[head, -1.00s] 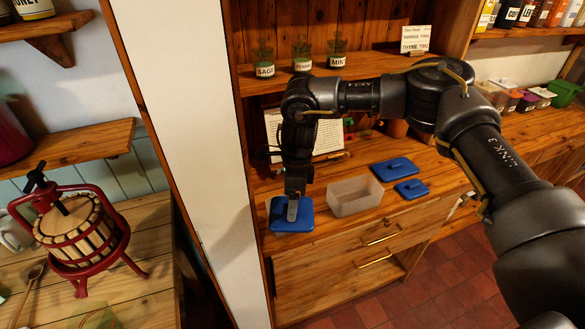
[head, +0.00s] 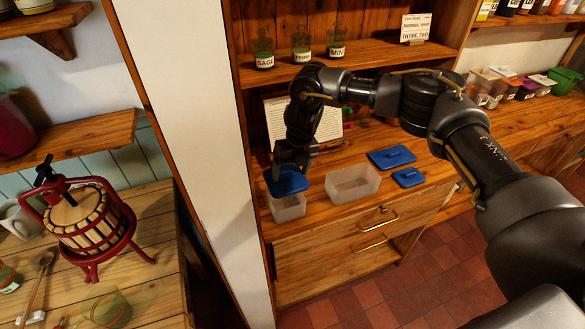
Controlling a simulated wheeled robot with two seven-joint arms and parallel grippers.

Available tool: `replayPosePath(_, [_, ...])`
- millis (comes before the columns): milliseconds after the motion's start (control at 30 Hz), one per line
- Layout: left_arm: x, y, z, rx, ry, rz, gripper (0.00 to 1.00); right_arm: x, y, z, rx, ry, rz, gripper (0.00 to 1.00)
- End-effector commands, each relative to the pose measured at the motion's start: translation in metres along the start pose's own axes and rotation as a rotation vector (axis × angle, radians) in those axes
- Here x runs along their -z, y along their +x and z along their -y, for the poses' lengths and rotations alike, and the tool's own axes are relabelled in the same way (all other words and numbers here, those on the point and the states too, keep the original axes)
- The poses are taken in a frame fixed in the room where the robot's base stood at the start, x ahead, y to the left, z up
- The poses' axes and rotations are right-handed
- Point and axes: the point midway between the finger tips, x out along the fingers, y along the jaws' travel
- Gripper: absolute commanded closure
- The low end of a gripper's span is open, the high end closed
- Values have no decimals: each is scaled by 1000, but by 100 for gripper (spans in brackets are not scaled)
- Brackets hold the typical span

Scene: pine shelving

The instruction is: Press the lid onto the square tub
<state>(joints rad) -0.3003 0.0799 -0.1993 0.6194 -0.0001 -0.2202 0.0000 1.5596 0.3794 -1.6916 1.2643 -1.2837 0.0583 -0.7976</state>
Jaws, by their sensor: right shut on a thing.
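My right gripper (head: 291,163) is shut on a blue lid (head: 287,184) at the left end of the wooden counter. The lid is over the back part of a small translucent square tub (head: 288,209), whose front wall shows below it. The lid hides much of the tub's opening; I cannot tell whether the two touch. A larger, open translucent tub (head: 353,185) stands to the right. Two more blue lids, a large one (head: 391,158) and a small one (head: 408,177), lie flat right of that. My left gripper is out of view.
A white upright panel (head: 190,150) stands close left of the square tub. A card (head: 325,120) stands behind my gripper. Labelled jars (head: 301,48) line the shelf above. Drawers with brass handles (head: 374,226) are below the counter. Several small containers (head: 510,83) stand far right.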

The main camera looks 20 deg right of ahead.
Motion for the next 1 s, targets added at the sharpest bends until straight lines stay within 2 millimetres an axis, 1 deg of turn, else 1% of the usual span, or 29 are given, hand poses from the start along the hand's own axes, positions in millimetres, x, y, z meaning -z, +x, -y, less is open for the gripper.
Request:
replayPosePath(33, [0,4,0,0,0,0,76,1,6,1,0,0,0,46])
replayPosePath(533, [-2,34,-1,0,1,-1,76,5,52,7,-1,-1,-1,46])
replayPosePath(700, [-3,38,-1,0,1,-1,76,6,58,7,-1,-2,-1,46])
replayPosePath(1000, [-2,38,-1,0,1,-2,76,6,58,7,-1,-2,0,46])
